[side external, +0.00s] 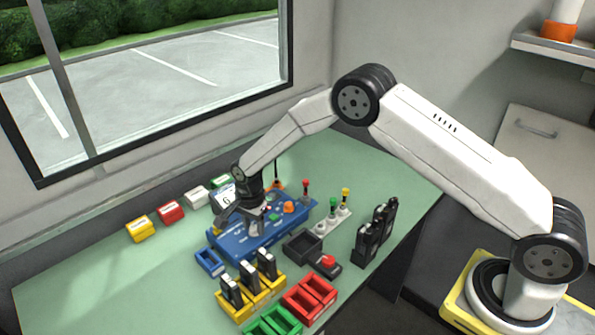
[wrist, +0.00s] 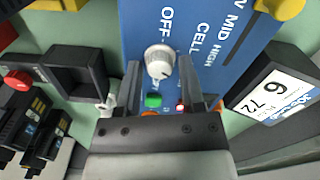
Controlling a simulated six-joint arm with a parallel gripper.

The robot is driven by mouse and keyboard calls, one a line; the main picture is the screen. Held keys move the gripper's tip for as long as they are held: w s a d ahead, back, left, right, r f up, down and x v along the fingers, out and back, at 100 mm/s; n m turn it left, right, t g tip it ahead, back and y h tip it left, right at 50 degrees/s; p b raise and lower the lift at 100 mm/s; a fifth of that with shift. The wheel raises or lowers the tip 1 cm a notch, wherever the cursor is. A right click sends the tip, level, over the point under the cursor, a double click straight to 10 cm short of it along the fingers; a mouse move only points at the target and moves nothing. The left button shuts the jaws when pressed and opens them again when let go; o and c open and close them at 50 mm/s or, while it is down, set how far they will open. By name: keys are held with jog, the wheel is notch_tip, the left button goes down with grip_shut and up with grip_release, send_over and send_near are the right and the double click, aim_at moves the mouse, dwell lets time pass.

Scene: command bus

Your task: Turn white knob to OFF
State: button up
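The white knob (wrist: 159,61) sits on the blue panel (wrist: 215,25) in the wrist view, with printed OFF lettering just above it. A small dark mark shows at the knob's lower right edge; I cannot tell surely which setting it marks. My gripper (wrist: 159,68) is open, with one finger on each side of the knob and visible gaps between. I cannot tell how high the fingertips are above the panel.
A green button (wrist: 153,100) and a red light (wrist: 180,107) lie between the fingers. A display (wrist: 283,90) reading 6 and 72 stands close on the right. A black tray (wrist: 80,73) lies left. Yellow holders (side external: 241,307) and red bins (side external: 310,297) crowd the table front.

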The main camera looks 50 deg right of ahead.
grip_shut()
jog(key=shift+n, duration=0.4)
jog(key=n, duration=0.9)
jog(key=shift+n, duration=0.4)
jog(key=n, duration=1.3)
jog(key=shift+n, duration=0.3)
